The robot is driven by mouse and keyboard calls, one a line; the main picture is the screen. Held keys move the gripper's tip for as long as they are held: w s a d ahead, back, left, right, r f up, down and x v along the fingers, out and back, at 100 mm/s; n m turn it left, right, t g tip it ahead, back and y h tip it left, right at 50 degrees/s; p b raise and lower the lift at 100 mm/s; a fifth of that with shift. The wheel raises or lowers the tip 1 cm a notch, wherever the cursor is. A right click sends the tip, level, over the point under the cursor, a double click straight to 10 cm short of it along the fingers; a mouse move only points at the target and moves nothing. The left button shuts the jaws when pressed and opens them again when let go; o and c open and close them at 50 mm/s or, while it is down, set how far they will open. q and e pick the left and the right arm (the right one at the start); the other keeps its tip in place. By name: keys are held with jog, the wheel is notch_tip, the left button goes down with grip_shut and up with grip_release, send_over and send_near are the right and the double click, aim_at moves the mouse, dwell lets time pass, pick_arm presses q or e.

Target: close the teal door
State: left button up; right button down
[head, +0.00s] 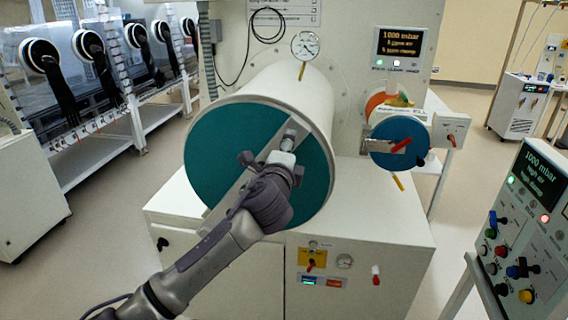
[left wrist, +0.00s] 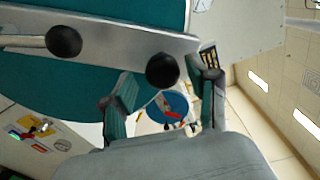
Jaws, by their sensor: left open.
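The teal door (head: 222,138) is a large round disc covering the front end of a white horizontal cylinder (head: 300,92). It looks close against the rim, but I cannot tell whether it is fully seated. A grey metal bar (head: 228,203) crosses its face diagonally; it also shows in the left wrist view (left wrist: 115,40). A black knob (left wrist: 162,70) on the bar lies at the mouth of my left gripper (left wrist: 165,82), between its open fingers. In the head view my left gripper (head: 272,168) is in front of the door, hiding part of the bar. Contact is unclear.
A smaller blue round door (head: 400,143) with a red handle is at the right. A gauge (head: 305,45) is above the cylinder. A white cabinet (head: 385,225) with controls stands below. A control panel (head: 525,220) is at the far right; gloveboxes (head: 75,70) line the left.

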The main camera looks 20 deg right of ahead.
pick_arm(q)
jog(key=v, duration=1)
jog(key=shift+s, duration=0.3)
